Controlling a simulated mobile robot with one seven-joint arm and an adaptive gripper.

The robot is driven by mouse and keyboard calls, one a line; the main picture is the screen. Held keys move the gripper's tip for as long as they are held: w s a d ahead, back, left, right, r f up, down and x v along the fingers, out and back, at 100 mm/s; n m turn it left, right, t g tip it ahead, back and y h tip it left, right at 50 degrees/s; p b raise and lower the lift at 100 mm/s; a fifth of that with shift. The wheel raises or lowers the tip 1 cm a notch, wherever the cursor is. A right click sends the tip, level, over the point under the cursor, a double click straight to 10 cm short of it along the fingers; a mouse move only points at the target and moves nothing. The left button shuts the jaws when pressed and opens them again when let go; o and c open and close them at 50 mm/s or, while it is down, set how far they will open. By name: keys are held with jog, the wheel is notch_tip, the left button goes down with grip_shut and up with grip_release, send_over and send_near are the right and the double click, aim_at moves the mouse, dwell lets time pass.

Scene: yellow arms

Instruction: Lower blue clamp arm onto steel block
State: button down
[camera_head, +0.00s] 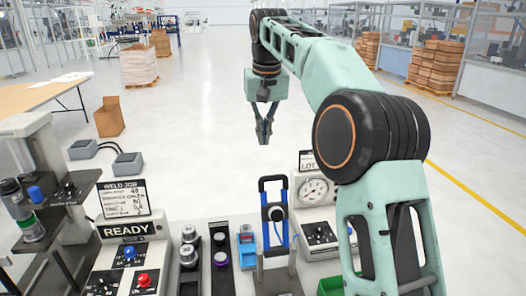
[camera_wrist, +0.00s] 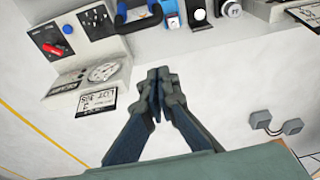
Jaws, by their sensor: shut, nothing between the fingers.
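My gripper (camera_head: 264,138) is shut and empty, pointing down well above and behind the bench fixtures. In the wrist view its fingertips (camera_wrist: 159,78) meet. The blue clamp arm (camera_head: 266,236) stands upright at the bench's front middle, with two blue side bars and a black loop handle (camera_head: 272,182) on top. Part of it shows at the top edge of the wrist view (camera_wrist: 124,14). My gripper is apart from it. Steel-coloured posts (camera_head: 291,265) stand by its base. I cannot clearly make out the steel block there.
A gauge box (camera_head: 314,190) is close right of the clamp. A READY panel (camera_head: 126,232) with blue and red buttons, cylinders on black strips (camera_head: 219,258) and a small blue device (camera_head: 247,244) are left. My arm covers the right side. Open floor lies beyond.

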notch_tip(320, 180, down, 9)
jog(key=s+d, duration=0.1)
jog(key=shift+s+f+b, duration=0.15)
jog(key=shift+s+b, duration=0.2)
jog(key=shift+b, duration=0.1)
jog(key=shift+d, duration=0.1)
jog(key=shift+b, duration=0.3)
dwell(0.4)
